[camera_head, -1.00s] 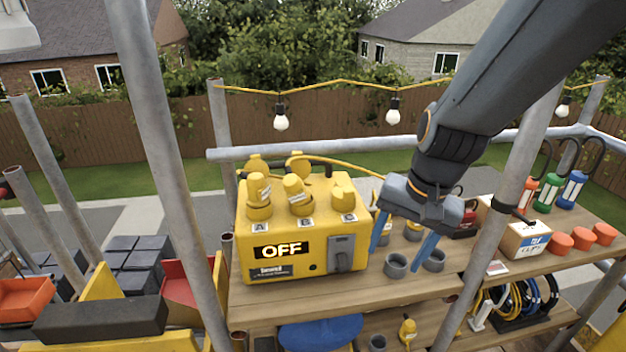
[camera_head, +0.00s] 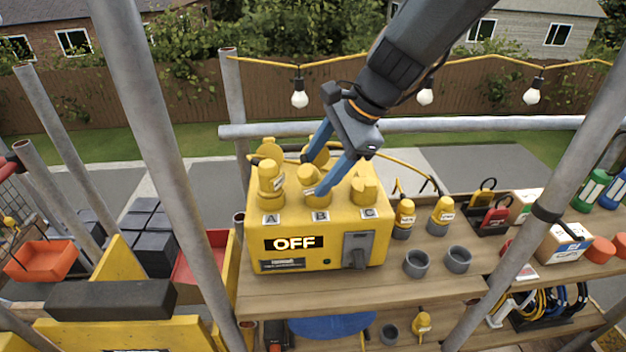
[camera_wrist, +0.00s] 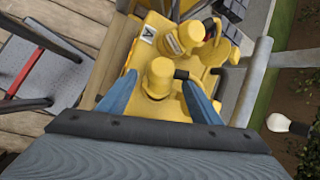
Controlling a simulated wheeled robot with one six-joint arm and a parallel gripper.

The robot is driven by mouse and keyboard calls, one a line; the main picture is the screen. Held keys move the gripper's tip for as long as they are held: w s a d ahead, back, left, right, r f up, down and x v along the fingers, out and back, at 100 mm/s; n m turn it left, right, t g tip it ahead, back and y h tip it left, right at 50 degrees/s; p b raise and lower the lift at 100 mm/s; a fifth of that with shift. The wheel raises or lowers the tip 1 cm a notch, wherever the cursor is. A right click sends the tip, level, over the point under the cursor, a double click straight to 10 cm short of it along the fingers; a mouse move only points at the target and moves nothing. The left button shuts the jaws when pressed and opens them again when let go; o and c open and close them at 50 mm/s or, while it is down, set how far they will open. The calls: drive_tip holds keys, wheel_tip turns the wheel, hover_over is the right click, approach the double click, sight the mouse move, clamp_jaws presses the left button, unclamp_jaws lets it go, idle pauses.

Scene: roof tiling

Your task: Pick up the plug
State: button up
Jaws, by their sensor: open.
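A yellow power box (camera_head: 350,225) with a lit OFF display stands on the wooden shelf. Several yellow plugs sit on its top. The plug above label B (camera_head: 310,180) is partly hidden by my gripper; a yellow plug shows between the fingers in the wrist view (camera_wrist: 160,76). My gripper (camera_head: 314,176) is open, with one blue finger on each side of that plug; contact cannot be told. The plug above label A (camera_head: 270,180) is upright at left. A yellow fitting (camera_head: 364,190) sits above label C.
Two yellow plugs (camera_head: 403,215) (camera_head: 441,214) stand on the shelf right of the box, with grey cups (camera_head: 416,263) in front. A scaffold pole (camera_head: 165,170) rises at left, another (camera_head: 530,220) at right. A bulb string (camera_head: 425,92) hangs behind.

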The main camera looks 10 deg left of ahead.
drive_tip(key=shift+p+x, duration=0.3)
drive_tip(key=shift+x, duration=1.5)
drive_tip(key=shift+w+d, duration=0.1)
drive_tip(key=shift+c, duration=0.4)
drive_tip(key=c, duration=1.2)
